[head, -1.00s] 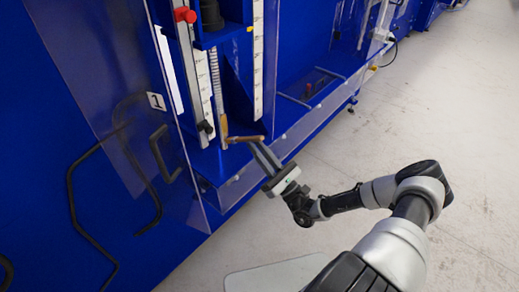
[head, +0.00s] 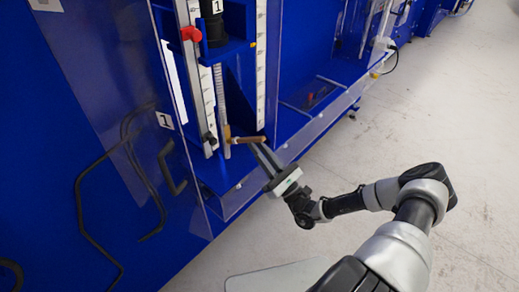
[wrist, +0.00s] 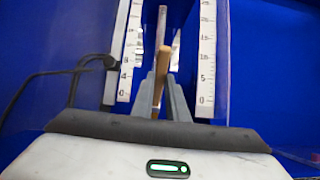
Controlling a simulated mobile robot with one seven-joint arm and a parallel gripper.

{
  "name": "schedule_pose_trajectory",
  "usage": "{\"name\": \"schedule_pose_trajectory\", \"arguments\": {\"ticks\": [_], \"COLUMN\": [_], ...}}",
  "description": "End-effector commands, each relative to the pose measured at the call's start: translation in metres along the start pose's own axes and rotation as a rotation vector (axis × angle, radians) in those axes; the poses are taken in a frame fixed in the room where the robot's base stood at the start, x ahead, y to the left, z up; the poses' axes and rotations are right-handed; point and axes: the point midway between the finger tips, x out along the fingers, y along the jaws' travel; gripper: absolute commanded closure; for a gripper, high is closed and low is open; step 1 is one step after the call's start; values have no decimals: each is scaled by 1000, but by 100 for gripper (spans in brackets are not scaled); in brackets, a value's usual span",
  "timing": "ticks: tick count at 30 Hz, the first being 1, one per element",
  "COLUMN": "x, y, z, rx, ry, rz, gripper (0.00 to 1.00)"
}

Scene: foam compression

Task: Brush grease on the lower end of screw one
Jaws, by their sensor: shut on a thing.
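My gripper (head: 266,155) is shut on a wooden-handled brush (head: 247,139), which lies across its fingertips and points left. In the wrist view the brush handle (wrist: 165,65) stands between the fingers of my gripper (wrist: 161,85). The brush's left end is at the lower end of the vertical screw (head: 221,92) in the blue machine; whether it touches cannot be told. The screw also shows in the wrist view (wrist: 161,22), partly hidden behind the brush. A label "1" is on the black part above the screw.
White scales flank the screw on the left (head: 206,100) and right (head: 261,65). A red clamp (head: 191,34) sits on the left scale. A clear panel marked "1" (head: 165,120) stands open at left. A low clear guard (head: 300,140) edges the machine. The floor at right is free.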

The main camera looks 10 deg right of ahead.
Motion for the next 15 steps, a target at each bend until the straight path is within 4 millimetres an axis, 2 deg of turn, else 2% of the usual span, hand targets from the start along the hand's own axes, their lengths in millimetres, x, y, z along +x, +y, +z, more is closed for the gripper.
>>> {"name": "schedule_pose_trajectory", "arguments": {"ticks": [15], "x": [-22], "y": [-1], "z": [-34], "rx": [1], "ry": [0], "rz": [1], "gripper": [100]}}
